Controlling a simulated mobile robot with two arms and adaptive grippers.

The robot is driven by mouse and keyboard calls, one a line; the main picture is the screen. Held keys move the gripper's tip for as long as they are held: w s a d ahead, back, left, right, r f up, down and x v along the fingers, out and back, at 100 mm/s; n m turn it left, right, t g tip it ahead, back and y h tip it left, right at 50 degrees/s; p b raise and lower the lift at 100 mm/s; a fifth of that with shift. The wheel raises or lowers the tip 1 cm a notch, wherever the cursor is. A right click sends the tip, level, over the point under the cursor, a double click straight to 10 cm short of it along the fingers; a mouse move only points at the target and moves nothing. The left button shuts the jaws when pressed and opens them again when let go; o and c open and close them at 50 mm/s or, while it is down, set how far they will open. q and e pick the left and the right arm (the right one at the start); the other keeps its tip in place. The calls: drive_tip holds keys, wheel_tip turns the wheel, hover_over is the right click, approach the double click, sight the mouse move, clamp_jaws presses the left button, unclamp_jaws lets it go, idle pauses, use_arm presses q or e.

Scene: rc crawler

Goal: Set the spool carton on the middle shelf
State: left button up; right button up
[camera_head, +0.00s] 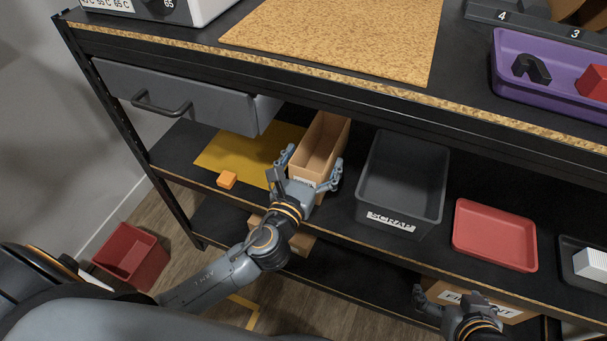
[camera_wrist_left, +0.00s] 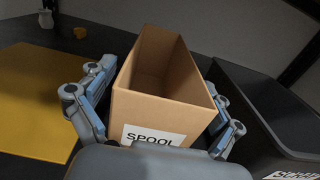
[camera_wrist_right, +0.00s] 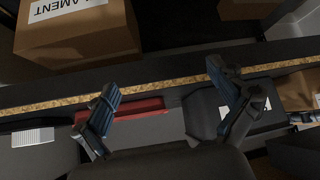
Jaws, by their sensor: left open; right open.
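The spool carton (camera_head: 325,140), an open brown box with a "SPOOL" label, stands upright on the middle shelf (camera_head: 180,148) between a yellow mat and a dark grey bin. It also shows in the left wrist view (camera_wrist_left: 161,112). My left gripper (camera_head: 314,161) is open at its front end, with one finger beside each long side; no grip shows. My right gripper (camera_head: 447,292) is open and empty, low in front of the shelf by the brown filament carton (camera_head: 510,310). In the right wrist view its fingers (camera_wrist_right: 163,82) are spread.
The yellow mat (camera_head: 222,152) has a small orange block (camera_head: 227,180) near its front edge. The dark grey bin (camera_head: 377,190) stands close right of the carton, then a red tray (camera_head: 495,235). A grey drawer (camera_head: 190,98) hangs above left. A red bin (camera_head: 131,256) is on the floor.

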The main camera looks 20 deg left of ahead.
sight(305, 177)
use_arm(q)
drive_tip(key=s, duration=0.7)
drive_tip(key=shift+s+a+f, duration=0.15)
drive_tip(key=shift+s, duration=0.1)
drive_tip(key=s+a+f+n+g+y, duration=0.1)
drive_tip(key=a+n+g, duration=0.1)
drive_tip(key=n, duration=0.5)
drive_tip(key=s+a+f+n+g+y, duration=0.1)
drive_tip(key=s+a+f+n, duration=0.1)
drive_tip(key=n, duration=0.5)
drive_tip(key=s+a+f+n+g+y, duration=0.1)
drive_tip(key=a+f+n+g, duration=0.1)
drive_tip(key=n, duration=0.5)
drive_tip(key=shift+s+a+g, duration=0.15)
drive_tip(key=shift+s+g, duration=0.15)
drive_tip(key=s+d+f+n+g+h, duration=0.1)
drive_tip(key=n, duration=0.3)
drive_tip(key=s+d+f+n+g+h, duration=0.1)
drive_tip(key=n, duration=0.3)
drive_tip(key=s+d+f+n+g+h, duration=0.1)
drive_tip(key=d+n+h, duration=0.1)
drive_tip(key=n, duration=0.3)
drive_tip(key=shift+s+g, duration=0.25)
drive_tip(key=shift+g, duration=0.05)
use_arm(e)
drive_tip(key=shift+w+a+r+t, duration=0.1)
drive_tip(key=shift+w+r+t, duration=0.1)
drive_tip(key=shift+w+t, duration=0.15)
